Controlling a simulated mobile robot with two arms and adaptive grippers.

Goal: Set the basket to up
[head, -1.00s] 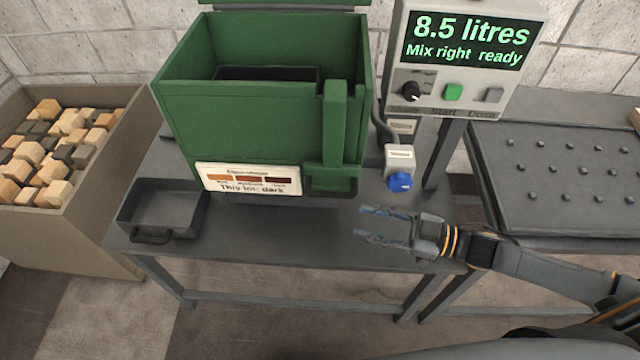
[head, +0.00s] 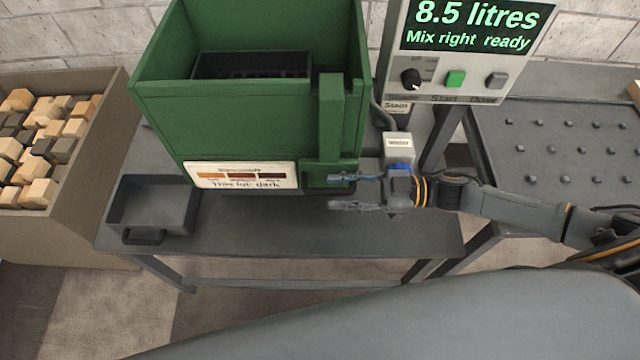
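The basket (head: 253,64) shows as a dark, box-shaped thing inside the green tank (head: 222,125); its lower part is hidden by the tank's front wall. A green upright post (head: 331,120) stands on the tank's front right. My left gripper is not in view.
A control box (head: 470,50) reads "8.5 litres, Mix right ready". A blue knob (head: 398,168) under a white labelled box is partly hidden behind my gripper. A dark tray (head: 150,205) stands on the bench (head: 260,230) at left. A bin (head: 75,200) of wooden blocks is further left.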

